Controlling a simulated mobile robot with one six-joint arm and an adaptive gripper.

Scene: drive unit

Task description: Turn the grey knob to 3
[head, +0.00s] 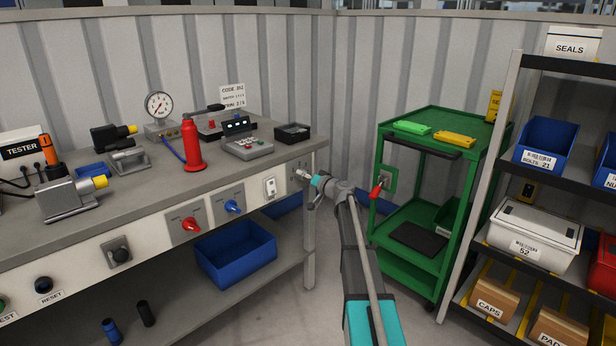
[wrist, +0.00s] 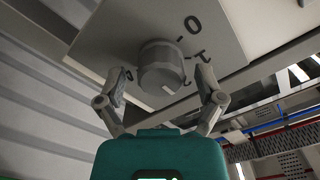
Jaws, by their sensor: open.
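The grey knob (wrist: 160,68) is a round cylinder on a pale plate (wrist: 110,35) in the wrist view. A 0 and a 1 show on the plate, with another mark partly hidden lower down. A small white mark sits on the knob's lower right face; I cannot tell exactly which number it points to. My gripper (wrist: 160,76) is open, with one finger on each side of the knob. Contact is not clear. In the head view, my gripper (head: 308,178) is at the right end of the workbench's front panel, partly covering the knob there.
The workbench leg (head: 309,235) is below. A green cart (head: 425,215) stands to the right, with open floor between.

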